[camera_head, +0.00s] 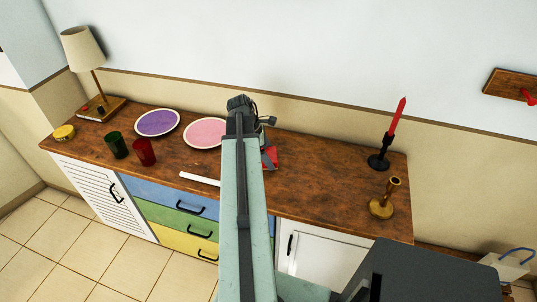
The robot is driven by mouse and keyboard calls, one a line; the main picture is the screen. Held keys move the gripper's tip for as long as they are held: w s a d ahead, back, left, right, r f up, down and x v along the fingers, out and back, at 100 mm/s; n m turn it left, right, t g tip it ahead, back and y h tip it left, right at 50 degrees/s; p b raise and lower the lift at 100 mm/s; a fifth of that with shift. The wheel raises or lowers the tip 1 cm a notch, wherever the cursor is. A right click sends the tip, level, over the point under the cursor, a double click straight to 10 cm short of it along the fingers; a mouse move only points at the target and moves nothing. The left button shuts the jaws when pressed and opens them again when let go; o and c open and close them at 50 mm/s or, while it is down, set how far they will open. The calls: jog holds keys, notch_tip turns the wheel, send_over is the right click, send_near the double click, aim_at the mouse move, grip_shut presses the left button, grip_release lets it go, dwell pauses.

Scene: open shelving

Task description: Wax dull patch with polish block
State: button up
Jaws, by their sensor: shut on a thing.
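My arm reaches over the wooden sideboard top (320,190). My gripper (267,158) is mostly hidden behind my own arm, just right of the pink plate. It is shut on a small red block (272,153), likely the polish block, low over the top or touching it; I cannot tell which. The wood is mottled brown all over, and I cannot single out the dull patch. Part of the top is hidden behind my arm.
Left of my arm are a pink plate (203,133), purple plate (157,122), red cup (144,152), green cup (117,145), yellow tin (64,132), lamp (84,50) and white strip (200,179). A red candle (397,120) and brass candlestick (382,205) stand right. Between, the top is clear.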

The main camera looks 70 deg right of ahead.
aim_at(275, 156)
jog(key=shift+f+b, duration=0.8)
jog(key=shift+f, duration=0.1)
jog(key=shift+s+r, duration=0.15)
jog(key=shift+s, duration=1.55)
jog(key=shift+s+d+f, duration=0.1)
jog(key=shift+s, duration=1.6)
jog(key=shift+s+d+f, duration=0.1)
jog(key=shift+s, duration=1.55)
jog(key=shift+s+d, duration=0.2)
jog(key=shift+s, duration=3.15)
jog(key=shift+w+d+r, duration=0.1)
jog(key=shift+d, duration=1.1)
jog(key=shift+w+a, duration=0.2)
jog(key=shift+w, duration=2.6)
jog(key=shift+w+a, duration=0.15)
jog(key=shift+w, duration=2.65)
jog(key=shift+w+a, duration=0.2)
jog(key=shift+w, duration=2.6)
jog(key=shift+d, duration=1.2)
jog(key=shift+s, duration=1.7)
